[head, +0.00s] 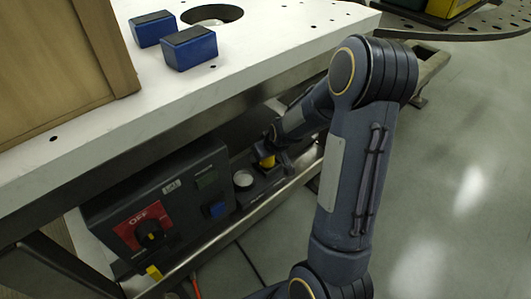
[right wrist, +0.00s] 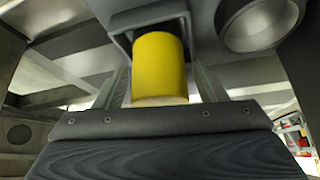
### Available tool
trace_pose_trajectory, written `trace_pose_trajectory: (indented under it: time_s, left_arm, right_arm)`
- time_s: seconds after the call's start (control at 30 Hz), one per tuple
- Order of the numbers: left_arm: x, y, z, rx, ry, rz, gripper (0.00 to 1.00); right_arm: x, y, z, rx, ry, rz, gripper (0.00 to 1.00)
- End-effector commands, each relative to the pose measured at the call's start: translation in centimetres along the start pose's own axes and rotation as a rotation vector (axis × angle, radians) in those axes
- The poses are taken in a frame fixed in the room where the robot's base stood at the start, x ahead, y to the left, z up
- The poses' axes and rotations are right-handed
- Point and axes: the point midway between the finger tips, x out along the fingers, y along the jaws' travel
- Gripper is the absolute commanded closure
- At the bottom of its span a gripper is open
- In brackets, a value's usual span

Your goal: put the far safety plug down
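The far safety plug, a yellow cylinder (head: 267,162), is at the far end of the low ledge under the table. It fills the middle of the right wrist view (right wrist: 160,68). My right gripper (right wrist: 161,80) has a grey finger close against each side of the plug and appears shut on it. The plug's far end is against a dark square-edged bracket (right wrist: 120,22); I cannot tell whether it rests in it. In the head view my right forearm and wrist partly hide this spot. My left gripper is not in view.
A dark control box (head: 160,205) with a red OFF switch stands beside the plug's ledge. A white round part (head: 243,180) lies between them. Another yellow piece (head: 153,272) is low on the box. The white tabletop (head: 270,60) overhangs, bearing two blue blocks (head: 188,48) and a wooden crate (head: 50,60).

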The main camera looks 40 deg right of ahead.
Motion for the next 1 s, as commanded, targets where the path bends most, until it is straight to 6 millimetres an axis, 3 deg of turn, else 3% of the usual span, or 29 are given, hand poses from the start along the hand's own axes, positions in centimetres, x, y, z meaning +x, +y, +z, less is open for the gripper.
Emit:
trace_pose_trajectory:
  time_s: [0.37, 0.8, 1.0]
  left_arm:
    - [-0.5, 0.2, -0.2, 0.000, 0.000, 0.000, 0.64]
    - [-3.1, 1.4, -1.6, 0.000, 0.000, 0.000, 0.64]
    - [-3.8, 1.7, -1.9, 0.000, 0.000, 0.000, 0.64]
  right_arm:
    - [-0.7, 0.0, -0.3, 0.000, 0.001, 0.000, 0.34]
    - [-9.5, -0.1, -0.5, -0.001, 0.004, -0.001, 0.34]
    - [-11.8, 0.0, -0.3, 0.000, 0.002, -0.001, 0.34]
